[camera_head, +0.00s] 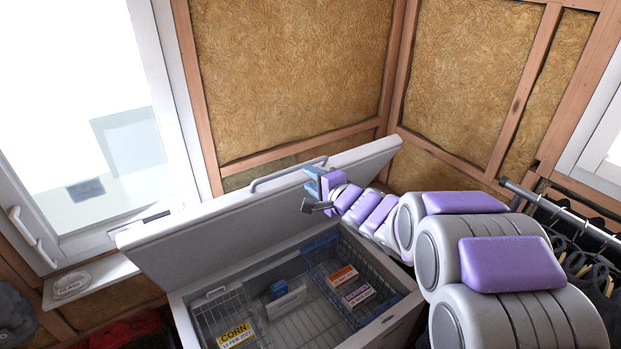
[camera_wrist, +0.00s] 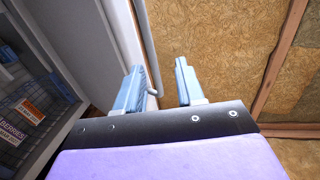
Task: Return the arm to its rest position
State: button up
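My arm (camera_head: 465,250) reaches from the lower right over the right part of an open chest freezer (camera_head: 180,305). My gripper (camera_head: 313,188) is at the raised freezer lid (camera_head: 200,245), close to the right end of the lid's grey handle (camera_head: 285,172). In the wrist view, the two blue fingers of my gripper (camera_wrist: 160,86) stand apart with a clear gap. The handle (camera_wrist: 147,45) passes close to the left finger; I cannot tell whether it touches. Nothing is held between the fingers.
The freezer holds wire baskets (camera_head: 338,262) with labelled boxes, including a corn box (camera_head: 236,334). Insulated walls (camera_head: 290,70) with wooden studs stand behind. A window (camera_head: 90,120) is at left.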

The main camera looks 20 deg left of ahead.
jog(key=d+f+t+h+b, duration=0.1)
jog(key=d+f+h+b, duration=0.2)
jog(key=d, duration=0.4)
jog(key=d+f+t+h+b, duration=0.1)
jog(key=d+f+h+b, duration=0.25)
jog(key=d, duration=0.45)
jog(key=s+d+f+n+g+h+b, duration=0.1)
jog(key=s+d+f+g+h+b, duration=0.15)
jog(key=s+d+f+b, duration=0.4)
jog(key=s+d+f+n+g+h+b, duration=0.1)
jog(key=s+d+f+h, duration=0.3)
jog(key=d, duration=0.6)
jog(key=s+d+f+n+g+b, duration=0.1)
jog(key=s+d+f+g+b, duration=0.2)
jog(key=s, duration=0.4)
jog(key=s+d+f+n+g+b, duration=0.1)
jog(key=s+d+f+g+b, duration=0.15)
jog(key=s+f, duration=0.35)
jog(key=s+f+n+g+b, duration=0.1)
jog(key=s+f+g+b, duration=0.1)
jog(key=s, duration=0.8)
jog(key=s+a+f+n+g+b, duration=0.1)
jog(key=s+f+n+g+b, duration=0.1)
jog(key=s, duration=0.8)
jog(key=shift+s+f+n+g+y+b, duration=0.3)
jog(key=shift+s+f+b, duration=0.1)
jog(key=shift+f+b, duration=0.35)
jog(key=shift+d, duration=0.1)
